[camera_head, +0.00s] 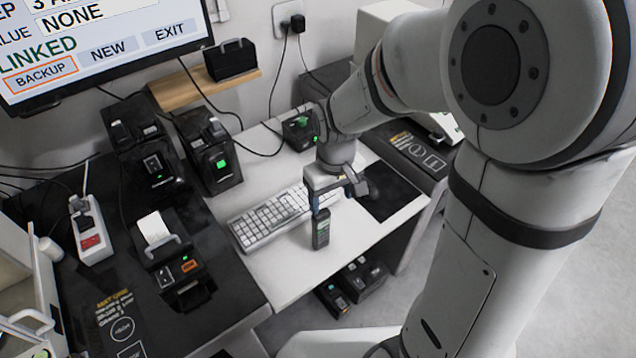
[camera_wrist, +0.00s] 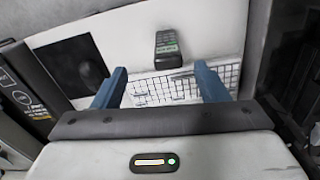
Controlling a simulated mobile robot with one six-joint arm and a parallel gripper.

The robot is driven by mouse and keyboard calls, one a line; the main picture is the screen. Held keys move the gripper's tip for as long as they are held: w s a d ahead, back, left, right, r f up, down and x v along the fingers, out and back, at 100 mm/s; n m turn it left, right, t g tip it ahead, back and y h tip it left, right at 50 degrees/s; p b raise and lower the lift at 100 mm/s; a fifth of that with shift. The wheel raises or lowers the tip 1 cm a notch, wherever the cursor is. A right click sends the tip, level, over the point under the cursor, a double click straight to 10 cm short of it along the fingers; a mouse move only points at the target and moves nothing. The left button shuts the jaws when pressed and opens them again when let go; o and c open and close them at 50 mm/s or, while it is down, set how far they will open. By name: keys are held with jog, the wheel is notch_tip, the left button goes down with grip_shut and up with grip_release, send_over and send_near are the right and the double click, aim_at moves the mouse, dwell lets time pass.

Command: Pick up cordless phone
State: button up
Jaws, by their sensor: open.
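The cordless phone (camera_head: 321,229) is a dark handset on the white table, just in front of the keyboard. My gripper (camera_head: 325,200) is above the table close to the phone in the head view. In the wrist view its two blue fingers (camera_wrist: 162,75) are spread apart with nothing between them. From these views I cannot tell how far the fingertips are above the phone.
A white keyboard (camera_head: 270,218) lies behind and left of the phone. A black mouse pad (camera_head: 391,190) lies to the right. The white table (camera_head: 280,278) is bare in front of the phone.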

aim_at(321, 213)
jog(key=shift+n, duration=0.4)
jog(key=f, duration=0.1)
jog(key=a+f, duration=0.1)
jog(key=f, duration=0.1)
jog(key=a+f, duration=0.1)
jog(key=f, duration=0.1)
jog(key=shift+w+f, duration=0.1)
jog(key=shift+w, duration=0.3)
jog(key=shift+w+f, duration=0.2)
jog(key=shift+f, duration=1.15)
jog(key=shift+w+f, duration=0.2)
jog(key=shift+f, duration=1.15)
jog(key=c, duration=1.5)
